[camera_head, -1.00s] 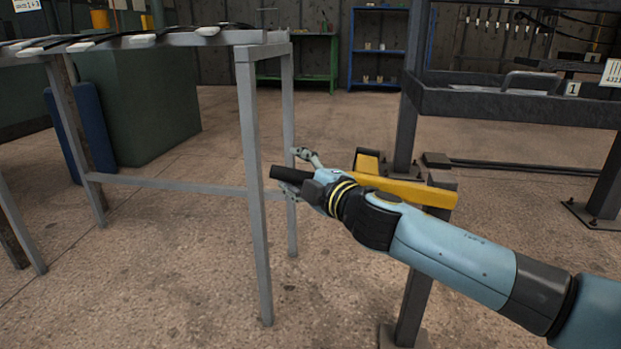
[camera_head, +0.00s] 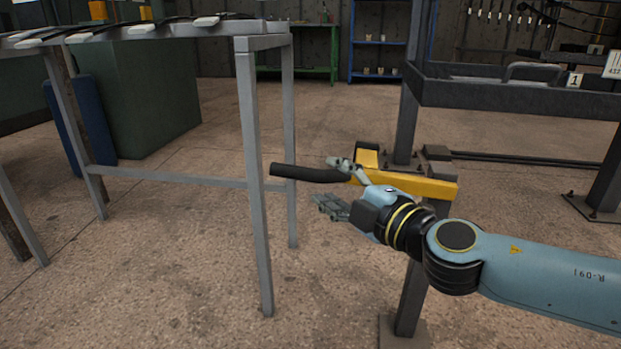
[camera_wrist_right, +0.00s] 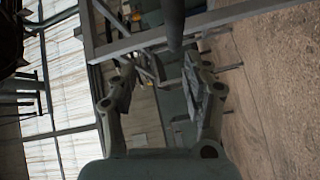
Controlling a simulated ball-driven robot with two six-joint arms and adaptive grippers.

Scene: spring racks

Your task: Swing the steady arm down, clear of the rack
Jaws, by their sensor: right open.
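The steady arm is a yellow bar (camera_head: 415,184) with a black handle (camera_head: 305,173), lying about level at the top of a short dark post. The handle points left, and its tip is close to the grey table's front leg in the picture. My right gripper (camera_head: 334,184) is open at the handle's right part, one finger above it in the picture and one below. In the right wrist view a dark rod, likely the handle (camera_wrist_right: 173,22), shows beyond the open fingers (camera_wrist_right: 160,88), with nothing between the pads. My left gripper is out of view.
A grey metal table (camera_head: 262,45) with white-ended strips stands at the left. A dark rack (camera_head: 480,93) with a tray stands at the right behind the post. A green cabinet (camera_head: 150,105) and a blue shelf (camera_head: 378,45) are farther back. The floor in front is clear.

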